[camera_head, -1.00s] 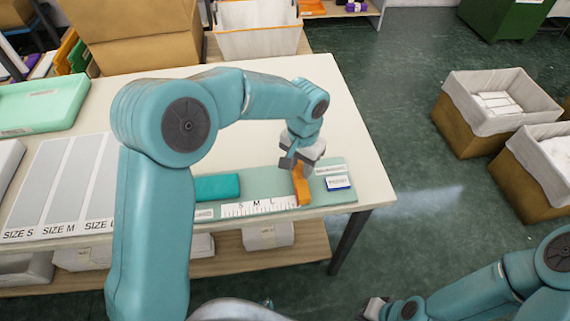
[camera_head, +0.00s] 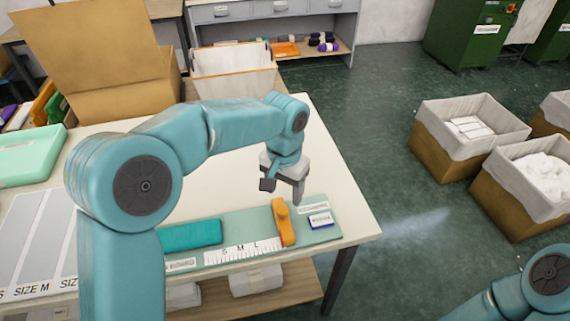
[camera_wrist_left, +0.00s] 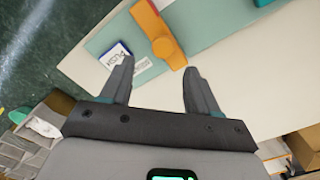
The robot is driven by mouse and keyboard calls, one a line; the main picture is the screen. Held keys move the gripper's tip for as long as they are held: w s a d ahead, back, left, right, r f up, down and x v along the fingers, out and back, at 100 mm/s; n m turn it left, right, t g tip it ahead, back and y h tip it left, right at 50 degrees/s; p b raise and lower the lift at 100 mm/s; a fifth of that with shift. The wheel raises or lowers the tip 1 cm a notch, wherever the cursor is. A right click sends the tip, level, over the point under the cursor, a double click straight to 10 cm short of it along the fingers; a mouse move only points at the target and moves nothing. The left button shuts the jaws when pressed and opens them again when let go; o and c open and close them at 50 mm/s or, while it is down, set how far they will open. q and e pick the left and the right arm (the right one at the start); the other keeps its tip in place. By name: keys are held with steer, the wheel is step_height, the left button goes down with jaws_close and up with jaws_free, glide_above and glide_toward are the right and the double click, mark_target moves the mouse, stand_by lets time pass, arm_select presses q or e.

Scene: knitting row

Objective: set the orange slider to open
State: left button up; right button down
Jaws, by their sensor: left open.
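The orange slider (camera_head: 284,225) sits across the pale green measuring board (camera_head: 325,234), at the right end of the white S M L scale (camera_head: 240,252). The slider also shows in the left wrist view (camera_wrist_left: 157,34), at the top middle, beyond the fingertips. My left gripper (camera_head: 283,196) is open and empty, raised above the table just behind the slider and apart from it. Its two fingers (camera_wrist_left: 155,75) are spread wide in the left wrist view. My right gripper is out of view; only part of my right arm shows at the lower right.
A teal block (camera_head: 190,235) lies on the board left of the scale. A small blue and white box (camera_head: 320,220) lies right of the slider. Grey size panels (camera_head: 45,235) cover the table's left. Lined bins (camera_head: 470,130) stand on the floor at right.

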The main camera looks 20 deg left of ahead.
arm_select(q)
step_height(320, 180, up, 10)
steer(key=shift+f, duration=0.1)
stand_by(0.6)
